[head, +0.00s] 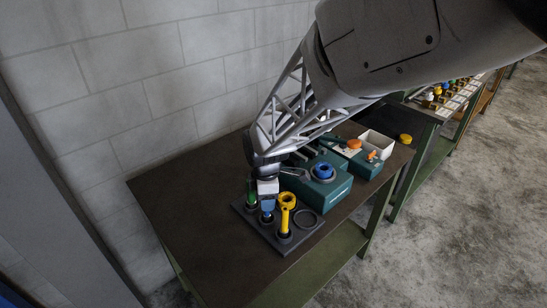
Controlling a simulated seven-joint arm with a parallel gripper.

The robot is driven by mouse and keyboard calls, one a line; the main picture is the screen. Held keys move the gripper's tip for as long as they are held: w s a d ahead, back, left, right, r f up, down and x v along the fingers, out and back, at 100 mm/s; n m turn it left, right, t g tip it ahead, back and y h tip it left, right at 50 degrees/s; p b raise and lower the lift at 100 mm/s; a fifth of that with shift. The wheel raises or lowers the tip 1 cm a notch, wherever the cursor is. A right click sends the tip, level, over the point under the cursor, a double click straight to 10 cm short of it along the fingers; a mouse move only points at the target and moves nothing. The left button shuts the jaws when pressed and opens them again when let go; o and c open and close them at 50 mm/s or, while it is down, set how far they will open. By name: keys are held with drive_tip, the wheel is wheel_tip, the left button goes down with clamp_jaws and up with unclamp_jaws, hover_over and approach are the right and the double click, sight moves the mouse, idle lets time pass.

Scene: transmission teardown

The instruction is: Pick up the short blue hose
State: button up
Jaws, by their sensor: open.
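A small blue upright piece (267,204) stands in a dark holder tray (285,247) on the brown table. It could be the short blue hose, but it is too small to be sure. A blue ring-shaped part (324,171) sits on a teal housing (330,194) to the right. My gripper (270,184) is at the end of the lattice arm, just above the tray and close over the upright blue piece. It is open. Its fingers are small here and partly hidden, and I cannot tell whether they touch anything.
A green-handled item (251,194) and a yellow ring-headed tool (286,210) stand beside the blue piece. A teal box with orange parts (355,145) and a white open box (377,144) lie behind right. The table's left (185,210) is clear.

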drive_tip(key=shift+f, duration=0.45)
clamp_jaws()
idle(0.3)
